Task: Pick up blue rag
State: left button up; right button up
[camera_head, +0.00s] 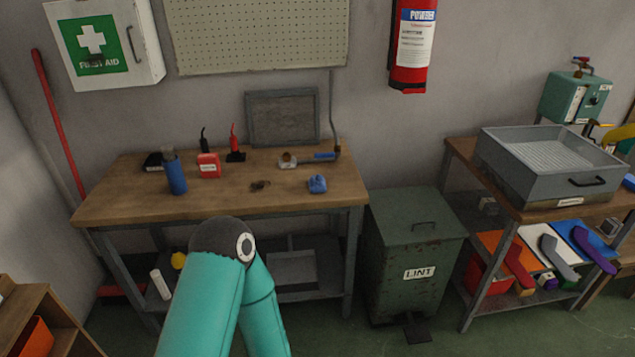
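A small blue crumpled thing, which looks like the blue rag (317,184), lies on the wooden workbench (120,205) near its front right edge. Nothing is touching it from above. One of my teal arms rises from the bottom of the picture, left of centre, with its dark joint in front of the bench's front edge. Neither of my grippers shows in this view.
A grey basin (548,165) sits on the right table. Bench space around the rag is clear.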

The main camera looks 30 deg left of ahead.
aim_at(316, 184)
jog(key=u, duration=0.45)
jog(key=i, duration=0.85)
jog(key=u, duration=1)
jog(key=i, duration=0.7)
jog(key=u, duration=0.15)
jog(key=k, duration=0.85)
jog(key=u, duration=0.2)
jog(key=i, duration=1.1)
jog(key=z, duration=0.1)
